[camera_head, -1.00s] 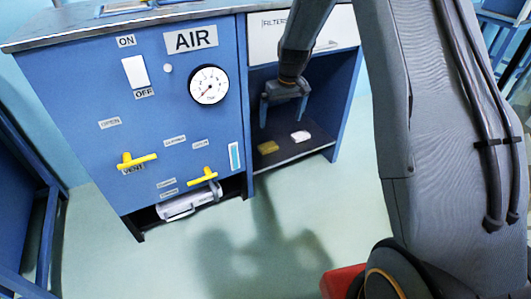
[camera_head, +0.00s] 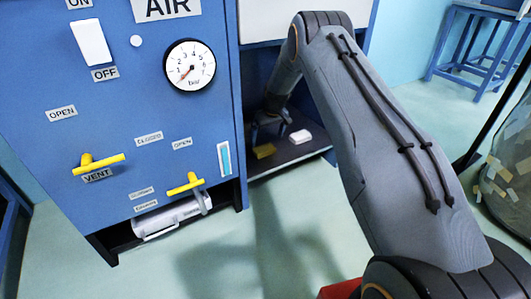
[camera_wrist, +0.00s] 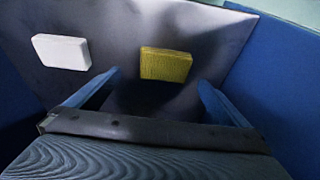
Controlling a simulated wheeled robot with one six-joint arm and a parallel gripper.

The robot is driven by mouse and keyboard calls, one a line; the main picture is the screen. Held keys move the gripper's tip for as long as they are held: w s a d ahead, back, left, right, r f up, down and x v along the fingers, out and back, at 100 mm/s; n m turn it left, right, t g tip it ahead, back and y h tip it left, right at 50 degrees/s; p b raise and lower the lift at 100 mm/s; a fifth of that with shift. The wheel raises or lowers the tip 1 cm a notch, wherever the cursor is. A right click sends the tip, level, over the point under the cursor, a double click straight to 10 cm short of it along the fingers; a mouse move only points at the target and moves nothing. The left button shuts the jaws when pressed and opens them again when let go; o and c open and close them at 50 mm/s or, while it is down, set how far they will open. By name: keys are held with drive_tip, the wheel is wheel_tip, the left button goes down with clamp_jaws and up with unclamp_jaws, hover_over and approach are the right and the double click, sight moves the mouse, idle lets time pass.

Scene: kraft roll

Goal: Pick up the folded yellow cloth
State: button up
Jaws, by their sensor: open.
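The folded yellow cloth (camera_head: 264,151) lies flat on the dark shelf (camera_head: 290,158) at the bottom of the blue cabinet's open bay. In the wrist view the cloth (camera_wrist: 166,65) is a yellow block ahead of my gripper (camera_wrist: 160,85), between the lines of its two blue fingers. My gripper (camera_head: 268,130) is open and empty, inside the bay and apart from the cloth. In the head view its fingers are partly in shadow, and the arm hides part of the bay.
A white block (camera_head: 300,136) lies on the shelf beside the cloth; it also shows in the wrist view (camera_wrist: 61,51). Blue bay walls (camera_wrist: 285,75) stand close on both sides. The blue panel with a gauge (camera_head: 190,65) and yellow handles (camera_head: 185,184) is at left.

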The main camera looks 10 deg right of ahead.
sight(264, 148)
drive_tip(key=shift+w+a+f, duration=0.1)
drive_tip(key=shift+a+f, duration=0.2)
drive_tip(key=shift+f, duration=0.35)
drive_tip(key=b+x, duration=0.1)
drive_tip(key=x, duration=0.1)
drive_tip(key=b+x, duration=0.2)
drive_tip(key=shift+a+f, duration=0.1)
drive_tip(key=shift+f, duration=0.35)
drive_tip(key=shift+r, duration=0.1)
drive_tip(key=c, duration=1.2)
drive_tip(key=shift+r, duration=0.1)
wheel_tip(264, 148, up, 10)
drive_tip(key=p, duration=0.4)
